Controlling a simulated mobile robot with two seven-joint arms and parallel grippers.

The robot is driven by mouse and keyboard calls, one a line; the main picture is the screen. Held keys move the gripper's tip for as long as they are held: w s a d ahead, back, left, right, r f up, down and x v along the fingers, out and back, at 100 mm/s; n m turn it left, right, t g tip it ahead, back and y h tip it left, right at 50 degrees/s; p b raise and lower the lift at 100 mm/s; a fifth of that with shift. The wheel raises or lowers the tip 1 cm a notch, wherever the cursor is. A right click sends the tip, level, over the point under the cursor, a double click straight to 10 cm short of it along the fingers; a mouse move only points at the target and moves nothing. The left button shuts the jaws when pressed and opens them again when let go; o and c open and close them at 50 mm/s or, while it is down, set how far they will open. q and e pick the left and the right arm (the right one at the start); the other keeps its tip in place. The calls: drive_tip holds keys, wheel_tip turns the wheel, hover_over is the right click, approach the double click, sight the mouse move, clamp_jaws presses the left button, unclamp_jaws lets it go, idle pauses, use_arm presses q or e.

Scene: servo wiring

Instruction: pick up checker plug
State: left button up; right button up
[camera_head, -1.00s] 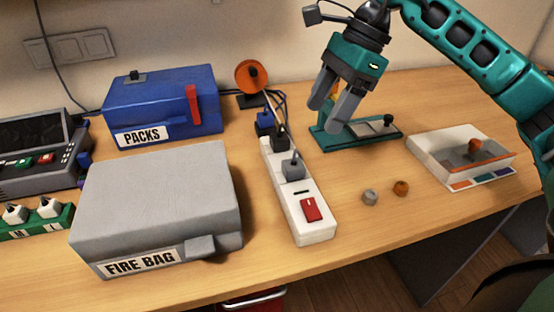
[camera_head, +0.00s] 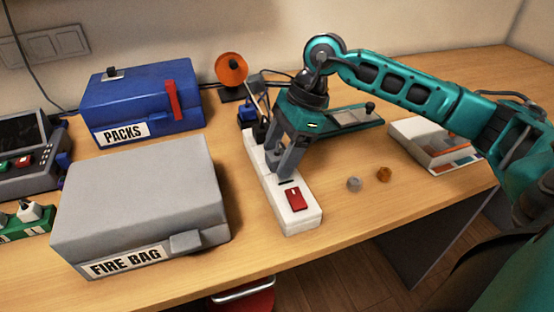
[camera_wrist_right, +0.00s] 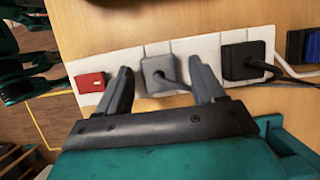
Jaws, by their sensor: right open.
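A white power strip (camera_head: 303,226) lies on the table; it also shows across the right wrist view (camera_wrist_right: 205,50). A grey plug (camera_wrist_right: 158,72) with a cord sits in the strip, between a red switch and a black plug (camera_wrist_right: 243,58). No label shows which one is the checker plug. My right gripper (camera_head: 279,171) is open and points down over the strip. In the right wrist view its fingers (camera_wrist_right: 160,75) stand on either side of the grey plug, and grip contact is not seen. In the head view the gripper hides most of the grey plug. My left gripper is not in view.
A grey FIRE BAG box (camera_head: 140,195) stands left of the strip, with a blue PACKS box (camera_head: 140,100) behind it. An orange disc on a stand (camera_head: 231,67) is behind the strip.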

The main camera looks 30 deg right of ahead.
sight(280, 153)
drive_tip(key=shift+f, duration=0.15)
drive_tip(key=c, duration=1.1)
drive_tip(key=shift+o, duration=0.2)
drive_tip(key=shift+r, duration=0.6)
wheel_tip(280, 153, up, 19)
drive_tip(key=p, duration=0.2)
